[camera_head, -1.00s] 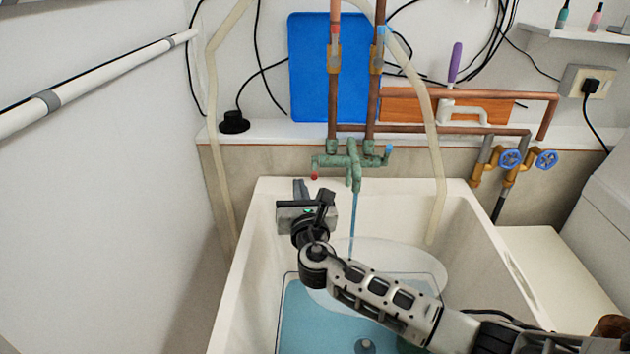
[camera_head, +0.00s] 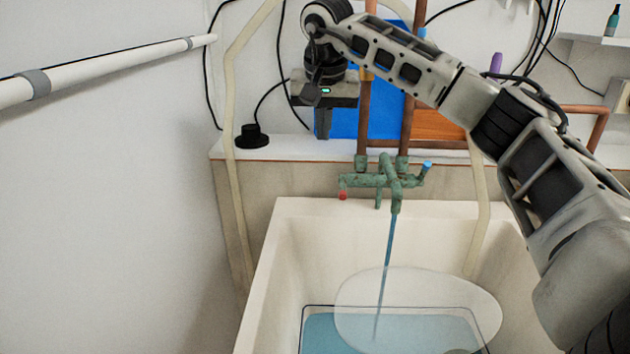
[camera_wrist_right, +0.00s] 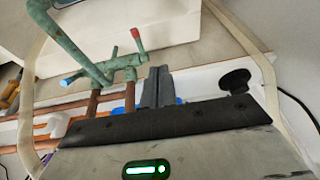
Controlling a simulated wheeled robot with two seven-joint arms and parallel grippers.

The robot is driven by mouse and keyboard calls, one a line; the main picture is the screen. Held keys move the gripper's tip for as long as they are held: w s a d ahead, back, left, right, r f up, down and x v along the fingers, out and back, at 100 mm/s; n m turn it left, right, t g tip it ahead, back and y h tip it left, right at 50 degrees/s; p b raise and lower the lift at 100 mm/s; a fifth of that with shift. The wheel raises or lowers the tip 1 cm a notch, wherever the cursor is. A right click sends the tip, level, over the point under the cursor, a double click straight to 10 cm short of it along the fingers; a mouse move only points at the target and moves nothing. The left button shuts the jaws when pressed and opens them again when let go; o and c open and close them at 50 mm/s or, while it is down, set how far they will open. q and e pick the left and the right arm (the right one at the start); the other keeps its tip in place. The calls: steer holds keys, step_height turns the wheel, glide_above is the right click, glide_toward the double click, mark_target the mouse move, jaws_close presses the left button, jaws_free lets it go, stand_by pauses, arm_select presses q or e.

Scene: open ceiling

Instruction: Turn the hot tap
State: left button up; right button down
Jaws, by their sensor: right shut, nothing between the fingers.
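The green, weathered tap fixture (camera_head: 378,180) sits on the wall above the sink, with a spout in the middle. Its red-tipped hot handle (camera_head: 343,194) is at the left end and points down. The hot handle's red tip also shows in the right wrist view (camera_wrist_right: 136,34). The blue-tipped cold handle (camera_head: 426,168) is at the right end. A bluish stream runs from the spout. My right gripper (camera_head: 323,136) is shut and empty, fingers down, above and left of the hot handle in the picture, apart from it. Its fingers (camera_wrist_right: 157,72) also show in the wrist view. My left gripper is not in view.
The white sink (camera_head: 262,290) below holds bluish water and a pale, translucent round shape. Copper pipes (camera_head: 362,125) rise behind the tap, with a blue board (camera_head: 340,122) behind. A black round object (camera_head: 251,136) stands on the ledge at the left. My right arm crosses the upper right.

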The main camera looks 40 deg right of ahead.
mark_target(342, 188)
steer(key=shift+g+h, duration=0.4)
steer(key=d+f, duration=0.1)
steer(key=f, duration=0.2)
steer(key=d+f, duration=0.2)
steer(key=f, duration=0.2)
steer(key=d+f, duration=0.2)
steer(key=f, duration=0.2)
steer(key=shift+f, duration=0.6)
